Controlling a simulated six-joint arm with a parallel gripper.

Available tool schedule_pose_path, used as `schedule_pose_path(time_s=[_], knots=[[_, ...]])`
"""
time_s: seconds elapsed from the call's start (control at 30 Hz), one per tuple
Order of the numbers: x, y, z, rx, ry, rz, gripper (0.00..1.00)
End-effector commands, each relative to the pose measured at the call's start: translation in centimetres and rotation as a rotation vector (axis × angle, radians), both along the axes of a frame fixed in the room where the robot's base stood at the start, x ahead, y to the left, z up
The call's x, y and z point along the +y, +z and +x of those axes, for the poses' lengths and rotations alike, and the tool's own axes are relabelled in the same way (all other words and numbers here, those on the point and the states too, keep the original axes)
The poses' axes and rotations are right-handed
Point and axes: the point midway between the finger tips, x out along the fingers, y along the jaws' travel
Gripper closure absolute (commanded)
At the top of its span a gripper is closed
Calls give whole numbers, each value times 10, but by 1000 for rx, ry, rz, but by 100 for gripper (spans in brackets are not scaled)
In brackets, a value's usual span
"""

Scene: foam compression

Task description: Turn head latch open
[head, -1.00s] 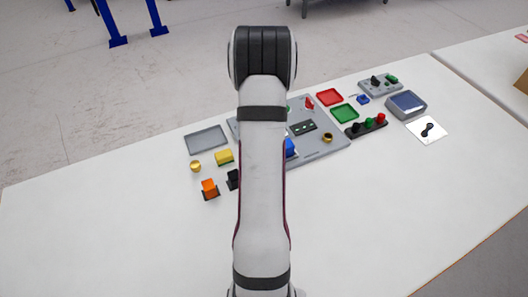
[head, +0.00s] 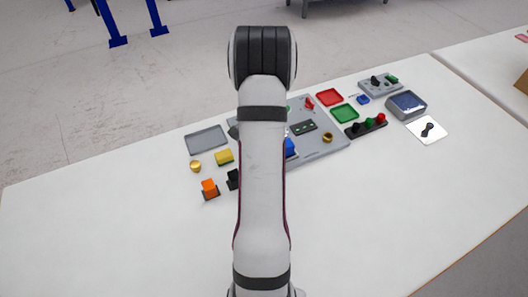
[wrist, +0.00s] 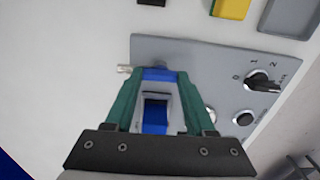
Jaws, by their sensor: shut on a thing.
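In the head view, my arm covers the gripper and the middle of the grey panel (head: 315,152). A blue part (head: 290,148) and a red handle (head: 309,103) show just right of the arm.
A black knob (wrist: 262,85) marked 0, 1, 2 and a round button (wrist: 243,118) sit on the panel near the gripper. Around the panel are a grey tray (head: 206,139), a yellow block (head: 224,157), an orange block (head: 209,188) and a green tray (head: 344,113).

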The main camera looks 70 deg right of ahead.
Motion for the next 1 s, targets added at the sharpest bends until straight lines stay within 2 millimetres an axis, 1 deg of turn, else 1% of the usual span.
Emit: schedule_pose_path(time_s=[0.2, 0.6, 0.63, 0.77, 0.8, 1.0], knots=[[0, 0, 0, 0, -33, 0, 100], [0, 0, 0, 0, -38, 0, 100], [0, 0, 0, 0, -38, 0, 42], [0, 0, 0, 0, -37, 0, 18], [0, 0, 0, 0, -37, 0, 15], [0, 0, 0, 0, -36, 0, 15]])
